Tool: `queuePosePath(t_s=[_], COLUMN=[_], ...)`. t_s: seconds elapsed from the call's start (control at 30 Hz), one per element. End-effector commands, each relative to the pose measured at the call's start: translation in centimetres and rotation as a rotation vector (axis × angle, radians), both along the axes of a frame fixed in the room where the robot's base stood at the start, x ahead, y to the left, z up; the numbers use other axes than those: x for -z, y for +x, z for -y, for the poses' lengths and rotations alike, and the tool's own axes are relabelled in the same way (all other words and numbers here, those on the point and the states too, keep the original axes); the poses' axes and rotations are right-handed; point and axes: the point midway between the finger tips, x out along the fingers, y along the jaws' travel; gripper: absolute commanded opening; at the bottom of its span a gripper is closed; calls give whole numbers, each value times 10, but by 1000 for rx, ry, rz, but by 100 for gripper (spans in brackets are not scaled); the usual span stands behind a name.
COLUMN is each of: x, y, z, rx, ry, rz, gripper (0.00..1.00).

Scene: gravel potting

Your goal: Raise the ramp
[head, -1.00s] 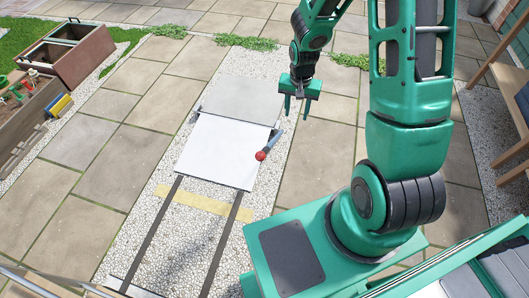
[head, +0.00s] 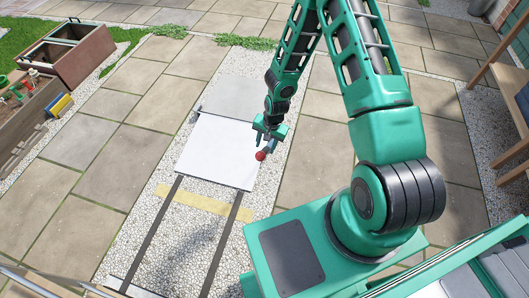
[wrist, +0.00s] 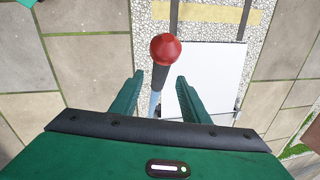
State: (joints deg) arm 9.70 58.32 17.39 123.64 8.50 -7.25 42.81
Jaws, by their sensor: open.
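The ramp shows in the head view as a white panel (head: 216,153) lying low between two dark rails, with a grey panel (head: 235,97) beyond it. A lever with a red ball knob (head: 260,155) stands at the white panel's right edge. In the wrist view the red knob (wrist: 165,48) and its dark grip (wrist: 160,77) show ahead of my gripper, and the white panel (wrist: 208,75) lies to the right. My gripper (head: 268,145) is open above the lever. Its fingers (wrist: 158,92) stand on either side of the lever's line, apart from the knob.
A yellow strip (head: 205,203) crosses the gravel in front of the white panel. Planter boxes (head: 68,57) stand at the upper left. A wooden bench (head: 500,100) is at the right. Paving (head: 110,165) left of the ramp is clear.

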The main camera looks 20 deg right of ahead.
Motion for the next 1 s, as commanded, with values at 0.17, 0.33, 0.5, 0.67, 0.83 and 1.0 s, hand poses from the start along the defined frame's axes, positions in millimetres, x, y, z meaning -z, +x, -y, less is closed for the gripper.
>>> queuePosePath(t_s=[0.17,0.33,0.5,0.67,0.83,1.0], x=[29,48,58,60,60,60], y=[2,4,5,6,6,6], z=[-3,-5,-6,-6,-6,-6], rx=[1,1,1,0,0,0], ry=[1,0,-1,-1,-1,-1], rz=[-2,-2,-1,-1,-1,-1], gripper=[42,42,42,42,39,0])
